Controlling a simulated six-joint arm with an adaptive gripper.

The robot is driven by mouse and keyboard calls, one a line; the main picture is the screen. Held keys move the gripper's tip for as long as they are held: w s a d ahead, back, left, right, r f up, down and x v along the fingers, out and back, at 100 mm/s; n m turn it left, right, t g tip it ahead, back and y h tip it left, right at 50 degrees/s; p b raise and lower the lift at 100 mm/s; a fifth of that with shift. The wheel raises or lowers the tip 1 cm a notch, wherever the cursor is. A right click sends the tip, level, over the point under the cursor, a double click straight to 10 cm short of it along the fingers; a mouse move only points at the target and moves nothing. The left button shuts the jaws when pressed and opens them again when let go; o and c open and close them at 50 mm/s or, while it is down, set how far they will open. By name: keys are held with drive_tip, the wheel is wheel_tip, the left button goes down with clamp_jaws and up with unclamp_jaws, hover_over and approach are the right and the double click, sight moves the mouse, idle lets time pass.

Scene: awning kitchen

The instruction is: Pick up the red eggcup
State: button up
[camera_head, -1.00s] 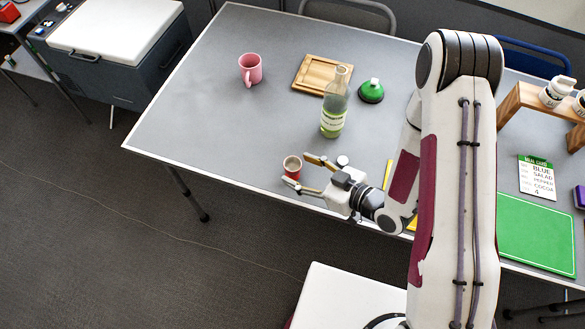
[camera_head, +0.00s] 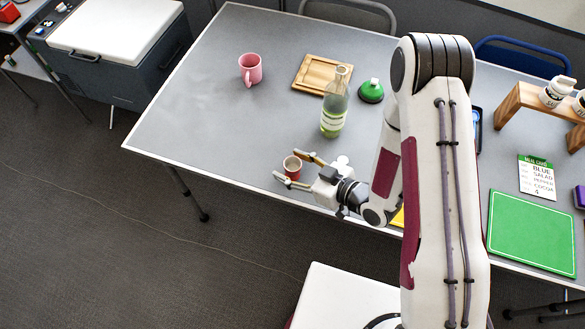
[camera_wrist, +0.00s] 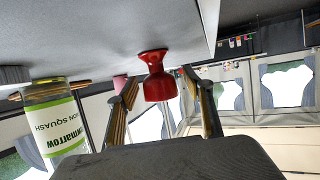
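The red eggcup (camera_head: 292,170) stands upright on the grey table near its front edge. It also shows in the wrist view (camera_wrist: 157,84), which looks upside down, as a red cup on a flared foot. My gripper (camera_head: 286,164) is open, with one finger on the far side of the eggcup and one on the near side. In the wrist view the eggcup appears between the two fingertips, with gaps visible on both sides. No contact is visible.
A squash bottle (camera_head: 334,105) stands behind my gripper; its label shows in the wrist view (camera_wrist: 57,125). A pink mug (camera_head: 250,69), a wooden board (camera_head: 311,73) and a green dome-shaped item (camera_head: 371,91) lie farther back. The table's left part is clear.

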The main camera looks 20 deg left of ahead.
sight(293, 169)
drive_tip(key=c, duration=1)
drive_tip(key=shift+r, duration=0.2)
drive_tip(key=shift+r, duration=4.85)
